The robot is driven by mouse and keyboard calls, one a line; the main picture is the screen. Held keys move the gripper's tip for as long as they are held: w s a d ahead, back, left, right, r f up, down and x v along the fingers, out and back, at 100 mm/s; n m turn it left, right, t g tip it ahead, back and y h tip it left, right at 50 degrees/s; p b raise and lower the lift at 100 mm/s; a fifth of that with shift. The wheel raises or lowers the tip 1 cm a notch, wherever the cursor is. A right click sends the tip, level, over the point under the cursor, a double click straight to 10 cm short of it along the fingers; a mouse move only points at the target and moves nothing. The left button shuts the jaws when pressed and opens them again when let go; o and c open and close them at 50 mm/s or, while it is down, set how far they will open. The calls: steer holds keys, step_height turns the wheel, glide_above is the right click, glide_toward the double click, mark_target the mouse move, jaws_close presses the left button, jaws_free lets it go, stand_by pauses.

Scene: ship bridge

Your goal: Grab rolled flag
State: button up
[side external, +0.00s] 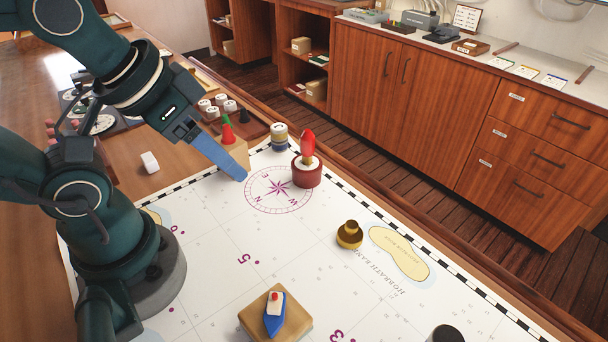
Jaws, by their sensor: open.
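A red, rolled-looking piece with a yellow lower part, which looks like the rolled flag (308,143), stands upright in a round dark-red holder (307,177) at the edge of the chart's compass rose. My gripper (241,178) reaches down from the upper left, with a long blue finger pointing low over the chart, left of the holder and apart from it. The jaws are open and hold nothing visible. The far finger is hidden behind the near one. A wooden block (238,153) with red and green pointed pieces stands just behind the finger.
A cream-and-blue round piece (279,137) stands behind the holder. A brass piece (349,235), a wooden block with a toy boat (274,315) and a dark cylinder (446,334) stand nearer. The chart (210,245) is clear between them. A white block (150,162) lies left.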

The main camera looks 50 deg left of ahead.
mark_target(277, 131)
steer(key=shift+o, duration=0.2)
step_height(277, 131, up, 4)
steer(key=r, duration=0.1)
steer(key=w+a+f+m+y, duration=0.3)
steer(key=a+m+y, duration=0.3)
steer(key=a+m, duration=0.5)
steer(key=w+d+r+m+t+y, duration=0.25)
steer(key=w+m+t, duration=0.4)
steer(key=m, duration=1.05)
step_height(277, 131, down, 13)
steer(key=w+g, duration=0.2)
steer(key=x, duration=1.2)
steer(key=shift+s+a+r, duration=0.15)
steer(key=shift+a+r, duration=0.05)
steer(key=shift+a, duration=0.05)
jaws_close()
